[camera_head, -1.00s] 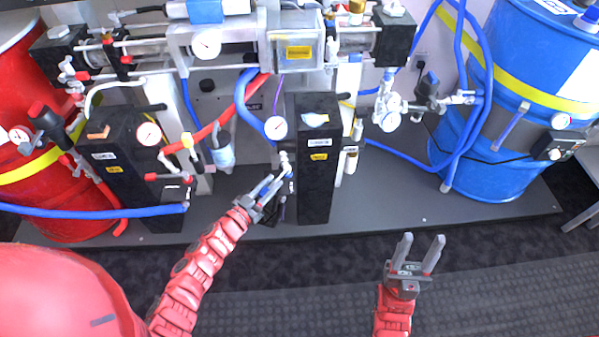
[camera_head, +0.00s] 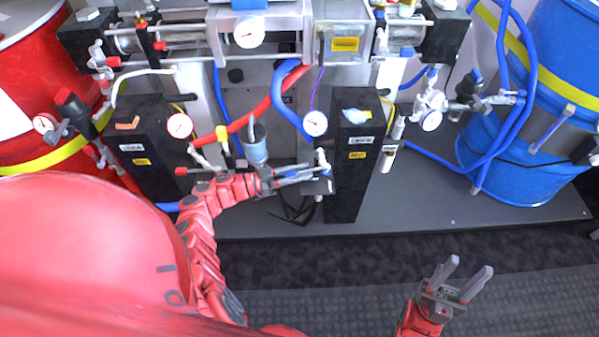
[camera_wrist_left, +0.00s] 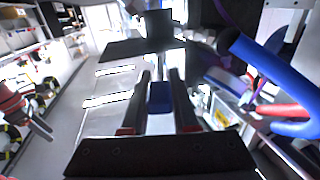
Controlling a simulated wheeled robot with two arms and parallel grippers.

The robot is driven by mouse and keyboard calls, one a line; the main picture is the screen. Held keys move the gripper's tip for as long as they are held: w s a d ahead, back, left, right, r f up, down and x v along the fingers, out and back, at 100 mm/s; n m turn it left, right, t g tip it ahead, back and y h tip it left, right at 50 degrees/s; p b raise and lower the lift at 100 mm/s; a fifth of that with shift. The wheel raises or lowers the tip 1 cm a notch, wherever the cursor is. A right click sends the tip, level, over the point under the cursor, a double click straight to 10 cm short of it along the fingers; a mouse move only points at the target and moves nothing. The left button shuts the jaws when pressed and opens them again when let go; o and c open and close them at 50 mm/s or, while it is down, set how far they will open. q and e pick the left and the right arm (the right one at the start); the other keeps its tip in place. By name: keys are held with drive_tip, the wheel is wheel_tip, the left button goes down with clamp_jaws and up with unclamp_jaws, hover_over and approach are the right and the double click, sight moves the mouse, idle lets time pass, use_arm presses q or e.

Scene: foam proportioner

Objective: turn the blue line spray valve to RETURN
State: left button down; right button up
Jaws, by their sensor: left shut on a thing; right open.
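The blue line spray valve (camera_head: 323,160) sits below a round gauge (camera_head: 315,123), at the left side of a black upright cabinet (camera_head: 355,165). My left gripper (camera_head: 322,173) reaches it from the left, its fingers pointing right. In the left wrist view, the gripper (camera_wrist_left: 160,90) has a small blue handle (camera_wrist_left: 160,98) between its two fingers and is shut on it. The fingers partly hide the valve, and I cannot read its position marks. My right gripper (camera_head: 470,268) is open and empty, low at the right, away from the machine.
A blue drum (camera_head: 515,150) stands at the right and a red drum (camera_head: 30,100) at the left. Blue hoses (camera_head: 285,95) and a red hose (camera_head: 255,115) hang around the valve. A second black cabinet (camera_head: 150,160) stands to the left. The floor in front is clear.

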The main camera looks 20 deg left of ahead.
use_arm(q)
drive_tip(key=shift+f, duration=0.15)
drive_tip(key=c, duration=0.7)
unclamp_jaws()
drive_tip(key=shift+w+d, duration=0.1)
drive_tip(key=shift+b+v, duration=2.9)
drive_tip(key=shift+v, duration=5.85)
